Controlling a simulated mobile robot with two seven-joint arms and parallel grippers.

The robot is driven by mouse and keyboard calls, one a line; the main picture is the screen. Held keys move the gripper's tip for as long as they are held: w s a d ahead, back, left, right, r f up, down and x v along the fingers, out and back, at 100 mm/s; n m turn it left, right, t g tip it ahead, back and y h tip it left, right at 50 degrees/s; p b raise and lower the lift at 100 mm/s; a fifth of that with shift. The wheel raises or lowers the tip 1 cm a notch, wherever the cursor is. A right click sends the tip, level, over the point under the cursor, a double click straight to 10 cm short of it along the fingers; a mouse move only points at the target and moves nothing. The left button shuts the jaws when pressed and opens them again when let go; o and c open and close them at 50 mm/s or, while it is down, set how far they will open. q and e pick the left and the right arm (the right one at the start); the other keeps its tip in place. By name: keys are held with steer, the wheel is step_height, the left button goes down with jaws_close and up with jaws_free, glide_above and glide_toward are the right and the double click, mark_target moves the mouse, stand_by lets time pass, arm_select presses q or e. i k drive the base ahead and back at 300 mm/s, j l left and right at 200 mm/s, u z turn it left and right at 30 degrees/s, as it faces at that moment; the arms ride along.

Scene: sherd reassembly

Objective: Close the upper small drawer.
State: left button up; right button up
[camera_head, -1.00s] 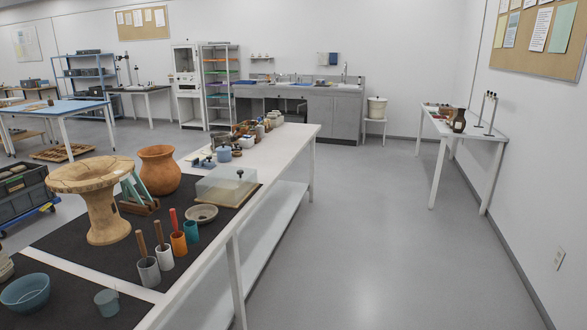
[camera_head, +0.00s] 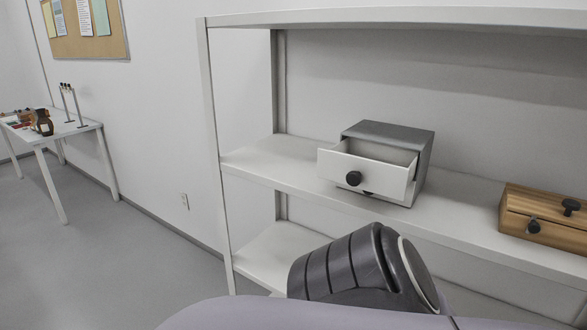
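A small grey drawer box (camera_head: 424,157) stands on the middle shelf of a white shelf unit. Its upper small drawer (camera_head: 388,177) has a white front with a round black knob (camera_head: 353,178) and is pulled out towards me, so its open inside shows. Part of another dark knob shows just below the upper drawer; most of what lies under it is hidden. A grey arm part of mine fills the bottom middle of the view, below the shelf. Neither gripper shows in this view.
The white middle shelf (camera_head: 290,160) has free room left of the drawer box. A wooden box (camera_head: 545,215) with dark knobs sits on the shelf at the right. A white side table (camera_head: 65,133) with small objects stands at far left, with open floor before it.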

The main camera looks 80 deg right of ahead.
mark_target(383, 170)
steer(key=k+l+z, duration=0.1)
steer(key=z, duration=2.45)
